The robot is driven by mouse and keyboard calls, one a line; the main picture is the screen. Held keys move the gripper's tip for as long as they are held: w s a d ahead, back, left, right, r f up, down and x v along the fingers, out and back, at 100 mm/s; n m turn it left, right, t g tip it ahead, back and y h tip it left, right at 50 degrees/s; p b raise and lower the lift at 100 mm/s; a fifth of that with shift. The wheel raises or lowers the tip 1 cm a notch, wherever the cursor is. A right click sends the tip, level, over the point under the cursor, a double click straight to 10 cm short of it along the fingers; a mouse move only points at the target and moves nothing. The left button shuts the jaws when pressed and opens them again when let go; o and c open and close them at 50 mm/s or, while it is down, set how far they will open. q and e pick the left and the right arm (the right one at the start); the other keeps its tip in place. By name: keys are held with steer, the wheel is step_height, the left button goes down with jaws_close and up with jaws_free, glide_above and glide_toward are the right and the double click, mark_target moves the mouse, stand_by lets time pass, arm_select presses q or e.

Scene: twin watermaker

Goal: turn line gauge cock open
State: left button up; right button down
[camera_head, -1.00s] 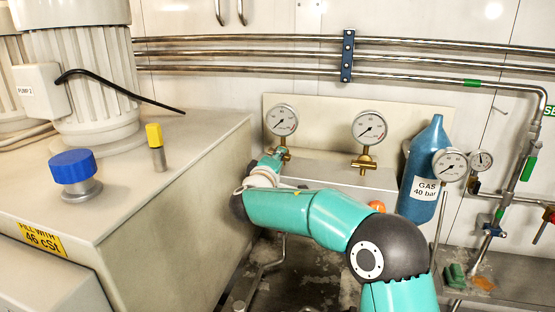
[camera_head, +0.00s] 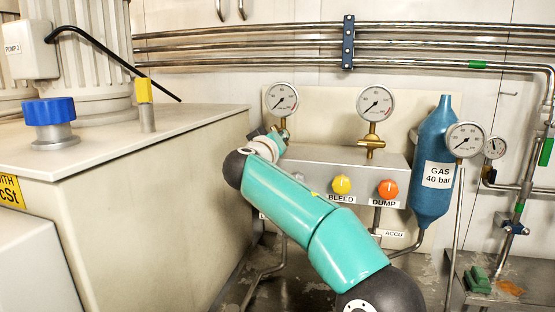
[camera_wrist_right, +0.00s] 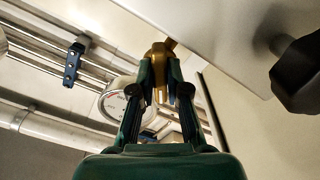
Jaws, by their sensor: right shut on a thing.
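A round white gauge (camera_head: 282,99) stands at the left of the panel, with its brass fitting below mostly hidden by my right gripper (camera_head: 273,142). In the wrist view my right gripper (camera_wrist_right: 160,68) is shut on a brass cock (camera_wrist_right: 157,52), one finger on each side. The cock's handle angle is hard to tell. A gauge dial (camera_wrist_right: 116,104) shows partly behind the left finger. A second gauge (camera_head: 376,103) with a brass cock (camera_head: 371,143) stands to the right, untouched. My left gripper is not in view.
Yellow BLEED (camera_head: 342,185) and orange DUMP (camera_head: 388,188) knobs sit on the grey panel box right of my arm. A blue gas bottle (camera_head: 434,165) stands further right. A large beige tank (camera_head: 150,200) is close on the left.

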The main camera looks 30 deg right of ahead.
steer(key=m+b, duration=0.2)
steer(key=m, duration=0.1)
steer(key=shift+w+f+m+b, duration=0.1)
steer(key=shift+f+m+b, duration=0.2)
steer(key=shift+f+b, duration=0.05)
steer(key=shift+r+m+b, duration=0.1)
steer(key=shift+m+b, duration=0.6)
steer(key=shift+m, duration=0.9)
steer(key=c, duration=1.2)
jaws_free()
steer(key=shift+o, duration=0.2)
steer(key=shift+r, duration=0.15)
steer(key=shift+a, duration=0.15)
steer(key=v, duration=1.2)
